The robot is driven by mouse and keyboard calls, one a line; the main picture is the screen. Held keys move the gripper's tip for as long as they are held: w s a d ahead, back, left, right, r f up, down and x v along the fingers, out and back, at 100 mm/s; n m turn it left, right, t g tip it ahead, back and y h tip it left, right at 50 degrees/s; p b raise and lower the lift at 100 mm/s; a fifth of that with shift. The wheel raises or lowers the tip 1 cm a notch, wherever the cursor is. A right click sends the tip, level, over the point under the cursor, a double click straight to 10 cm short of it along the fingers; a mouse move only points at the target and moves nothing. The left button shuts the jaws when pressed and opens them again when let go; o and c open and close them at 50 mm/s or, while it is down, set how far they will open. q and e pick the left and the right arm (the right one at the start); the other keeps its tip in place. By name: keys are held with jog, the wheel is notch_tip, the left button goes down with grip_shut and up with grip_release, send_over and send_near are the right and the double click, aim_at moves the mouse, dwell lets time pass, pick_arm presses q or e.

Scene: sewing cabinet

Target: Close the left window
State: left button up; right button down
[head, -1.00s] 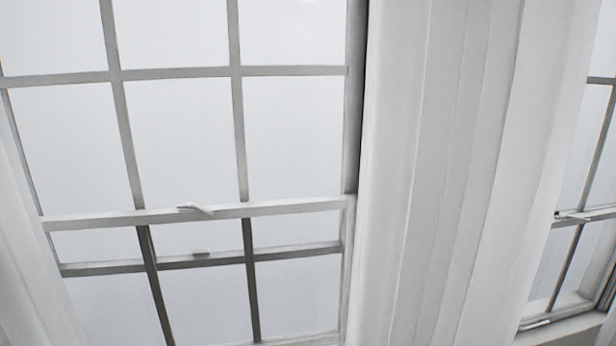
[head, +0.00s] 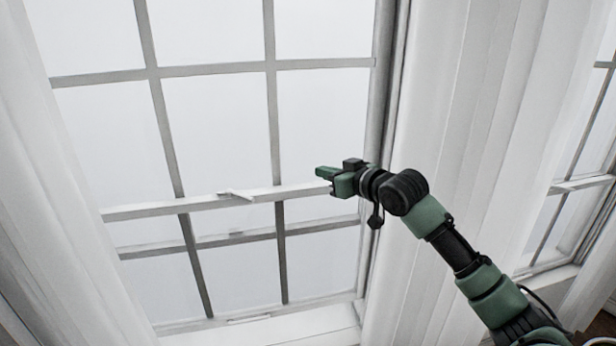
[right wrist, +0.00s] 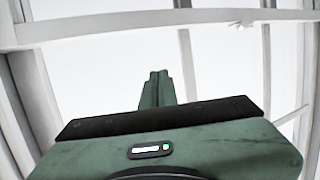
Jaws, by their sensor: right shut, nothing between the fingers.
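The left window (head: 225,204) fills the left and middle of the head view, with grey bars and pale panes. The top rail of its front sash carries a small latch (head: 236,194). This rail stands above a second crossbar (head: 240,238) seen behind it. My right gripper (head: 321,173) is shut and empty, pointing left, and appears in front of the right end of the top rail. I cannot tell whether it touches the rail. In the right wrist view its green fingers (right wrist: 157,88) are together, with window bars beyond. My left gripper is out of view.
White curtains hang left (head: 60,180) and right (head: 470,130) of the left window; my right arm crosses before the right one. A sill (head: 270,328) runs below the window. Another window (head: 575,185) is at the far right.

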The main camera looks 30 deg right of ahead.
jog(key=p, duration=0.3)
send_over(307, 188)
jog(key=shift+f, duration=0.65)
notch_tip(307, 188, down, 3)
jog(key=shift+p, duration=0.75)
jog(key=shift+s+d+f, duration=0.1)
jog(key=shift+f, duration=0.75)
